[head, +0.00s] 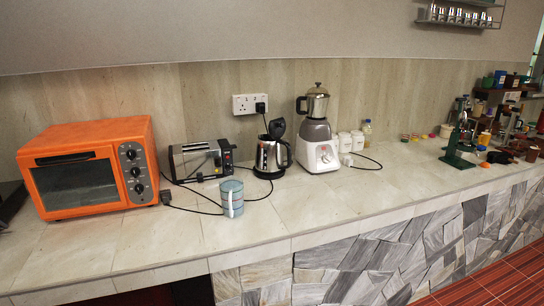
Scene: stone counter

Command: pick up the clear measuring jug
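The measuring jug (228,198) stands upright near the front edge of the stone counter, in front of the kettle and toaster. It looks pale blue-grey and see-through, with faint reddish bands around it and a light handle toward the viewer. Nothing covers it. Neither of my grippers shows in the head view.
An orange toaster oven (92,168) stands at the left, with a black toaster (197,160) beside it. A kettle (271,157) and a blender (317,140) stand behind and right. Dark cables lie behind the jug. The counter front (330,205) right of it is clear.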

